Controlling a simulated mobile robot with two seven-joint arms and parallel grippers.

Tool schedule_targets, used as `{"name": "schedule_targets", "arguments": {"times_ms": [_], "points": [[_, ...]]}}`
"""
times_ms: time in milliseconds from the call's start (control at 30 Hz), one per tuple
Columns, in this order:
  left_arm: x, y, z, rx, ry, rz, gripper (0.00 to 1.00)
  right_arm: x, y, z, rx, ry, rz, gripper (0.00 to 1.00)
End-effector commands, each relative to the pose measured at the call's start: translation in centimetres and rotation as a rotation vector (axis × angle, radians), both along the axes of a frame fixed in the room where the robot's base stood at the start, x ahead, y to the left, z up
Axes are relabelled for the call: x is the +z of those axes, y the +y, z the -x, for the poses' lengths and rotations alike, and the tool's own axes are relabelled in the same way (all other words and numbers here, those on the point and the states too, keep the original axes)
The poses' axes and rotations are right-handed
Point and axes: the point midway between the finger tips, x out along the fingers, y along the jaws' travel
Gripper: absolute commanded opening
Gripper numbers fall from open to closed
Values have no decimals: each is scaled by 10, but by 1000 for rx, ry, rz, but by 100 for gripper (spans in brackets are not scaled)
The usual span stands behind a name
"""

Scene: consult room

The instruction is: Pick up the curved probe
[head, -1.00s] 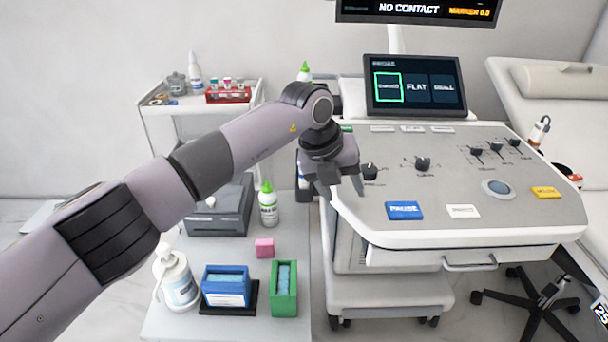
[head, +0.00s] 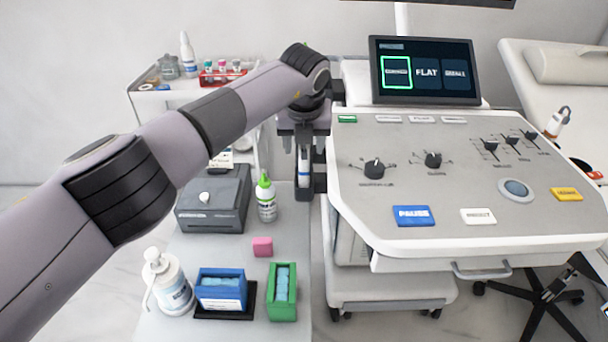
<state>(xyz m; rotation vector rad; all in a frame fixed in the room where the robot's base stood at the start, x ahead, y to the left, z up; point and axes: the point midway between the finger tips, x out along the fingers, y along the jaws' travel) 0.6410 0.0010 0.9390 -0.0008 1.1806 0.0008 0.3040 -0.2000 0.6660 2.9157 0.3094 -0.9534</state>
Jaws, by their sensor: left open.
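A slim white probe with a blue band (head: 303,170) stands upright in a dark holder (head: 305,193) at the left side of the console; I cannot read from its shape whether it is the curved one. My left gripper (head: 303,135) is open and points down over this probe, with its fingers around the probe's upper end. The gripper and wrist hide the top of the probe, and I cannot tell whether the fingers touch it. My right gripper is not in view.
The console (head: 450,215) with knobs and buttons is close on the right. A monitor (head: 425,72) has its left tile outlined green. On the left are a green-capped bottle (head: 266,202), a grey box (head: 212,205), a pump bottle (head: 168,285) and a pink block (head: 262,247).

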Motion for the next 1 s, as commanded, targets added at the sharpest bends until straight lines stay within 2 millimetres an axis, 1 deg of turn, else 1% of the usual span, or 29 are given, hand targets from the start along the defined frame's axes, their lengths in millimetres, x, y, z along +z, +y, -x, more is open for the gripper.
{"name": "schedule_targets", "arguments": {"times_ms": [200,500,533,567,600,667,700,1000], "points": [[-12,0,-5,0,-2,0,56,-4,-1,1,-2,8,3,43],[-14,0,-6,-1,-3,1,56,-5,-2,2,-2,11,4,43],[-14,0,-6,-1,-3,1,49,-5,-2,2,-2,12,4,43],[-14,0,-6,-1,-2,1,39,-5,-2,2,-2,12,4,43],[-13,0,-6,-1,-2,1,26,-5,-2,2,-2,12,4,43],[-13,0,-6,-1,-2,1,7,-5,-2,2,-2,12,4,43],[-13,0,-6,-1,-2,1,4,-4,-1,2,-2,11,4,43],[-12,0,-6,-1,-4,1,4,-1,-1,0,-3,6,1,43]]}}
